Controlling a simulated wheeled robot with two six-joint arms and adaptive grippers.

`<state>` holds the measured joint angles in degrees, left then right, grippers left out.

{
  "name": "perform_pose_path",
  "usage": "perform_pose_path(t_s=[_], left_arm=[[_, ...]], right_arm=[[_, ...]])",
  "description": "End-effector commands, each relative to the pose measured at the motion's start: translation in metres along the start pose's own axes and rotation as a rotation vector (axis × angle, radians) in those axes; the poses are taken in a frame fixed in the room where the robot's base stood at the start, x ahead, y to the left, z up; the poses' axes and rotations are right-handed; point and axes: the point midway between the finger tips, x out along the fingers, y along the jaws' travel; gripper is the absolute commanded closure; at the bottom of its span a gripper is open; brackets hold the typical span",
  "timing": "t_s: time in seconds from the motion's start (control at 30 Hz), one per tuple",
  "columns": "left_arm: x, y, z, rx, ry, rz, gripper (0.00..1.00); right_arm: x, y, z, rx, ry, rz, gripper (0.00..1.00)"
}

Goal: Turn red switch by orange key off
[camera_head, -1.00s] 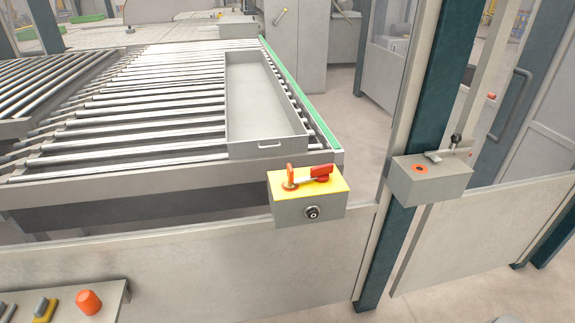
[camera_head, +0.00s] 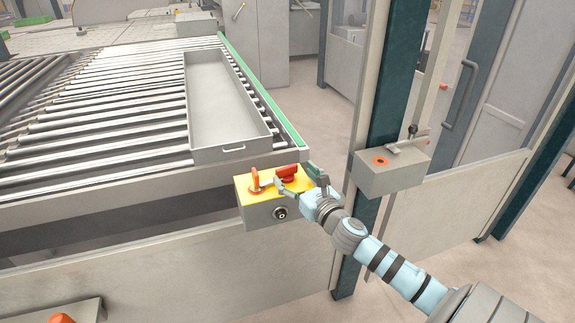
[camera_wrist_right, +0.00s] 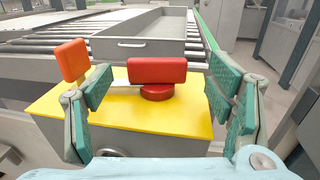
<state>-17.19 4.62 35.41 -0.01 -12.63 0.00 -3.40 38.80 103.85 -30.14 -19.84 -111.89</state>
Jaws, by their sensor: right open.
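The red switch (camera_head: 287,173) is a red block handle on a round red base. It stands on the yellow top of a grey box, right of the upright orange key (camera_head: 255,181). In the right wrist view the red switch (camera_wrist_right: 157,70) lies broadside between the open fingers of my right gripper (camera_wrist_right: 158,72), with gaps on both sides. The orange key (camera_wrist_right: 72,60) is outside the left finger there. My right gripper (camera_head: 293,174) is at the box's right side, its fingers around the switch area. My left gripper is not in view.
The box (camera_head: 258,216) has a round keyhole-like fitting on its front and sits on a fence panel. A roller table with a metal tray (camera_head: 230,135) lies behind. A post (camera_head: 385,100) and a second grey box (camera_head: 390,180) stand to the right.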

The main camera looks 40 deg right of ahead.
Motion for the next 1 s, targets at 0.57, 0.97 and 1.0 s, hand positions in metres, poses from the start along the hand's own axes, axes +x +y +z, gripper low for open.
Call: perform_pose_path(t_s=[0.57, 0.97, 1.0], left_arm=[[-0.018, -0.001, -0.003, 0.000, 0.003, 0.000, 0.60], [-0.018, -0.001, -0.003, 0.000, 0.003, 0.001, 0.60], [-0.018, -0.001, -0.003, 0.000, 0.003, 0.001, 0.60]], right_arm=[[0.045, 0.001, 0.001, -0.001, 0.001, 0.001, 0.28], [0.045, 0.000, 0.001, -0.002, 0.001, 0.001, 0.92], [0.045, 0.000, 0.001, -0.002, 0.001, 0.001, 0.96]])
